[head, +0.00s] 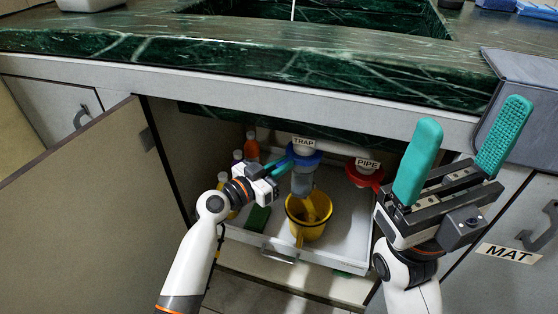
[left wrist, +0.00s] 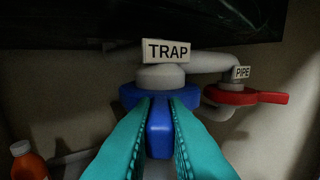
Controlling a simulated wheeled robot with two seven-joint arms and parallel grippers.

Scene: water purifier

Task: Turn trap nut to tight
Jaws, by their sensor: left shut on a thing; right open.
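The blue trap nut (head: 308,159) sits under the sink below a white label reading TRAP. In the left wrist view the nut (left wrist: 127,97) has a blue tab (left wrist: 160,128) that points toward the camera. My left gripper (head: 287,166) reaches into the cabinet, and its teal fingers (left wrist: 160,125) are closed on this tab from both sides. A grey trap cup (head: 302,183) hangs below the nut. My right gripper (head: 460,150) is open and empty, raised in front of the cabinet at the right.
A red pipe valve (head: 364,178) is right of the nut, under the PIPE label. A yellow pitcher (head: 306,228) stands below the trap in a white tray (head: 350,235). Bottles (head: 251,145) stand at the left. An open cabinet door (head: 90,190) bounds the left side.

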